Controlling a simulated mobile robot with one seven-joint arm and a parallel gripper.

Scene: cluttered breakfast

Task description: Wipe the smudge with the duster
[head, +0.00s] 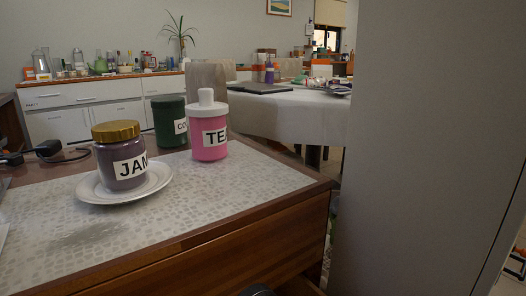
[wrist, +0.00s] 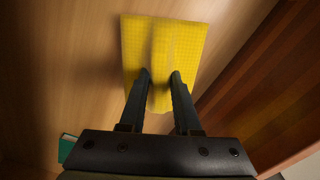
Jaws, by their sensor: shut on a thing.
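The duster is a yellow checked cloth (wrist: 165,40) in the wrist view. My gripper (wrist: 159,76) is shut on its near part, and the cloth is pinched into a fold between the two black fingers. A pale wooden surface lies behind the cloth; I cannot tell whether the cloth touches it. The smudge (head: 85,238) is a faint grey patch on the patterned top of the wooden cabinet, near its front left in the head view. The duster does not show in the head view.
A purple jam jar (head: 122,168) stands on a white plate (head: 88,192) behind the smudge. A pink tea jar (head: 209,140) and a dark green canister (head: 170,122) stand farther back. A wooden wall (wrist: 255,95) and a green thing (wrist: 67,147) flank my gripper.

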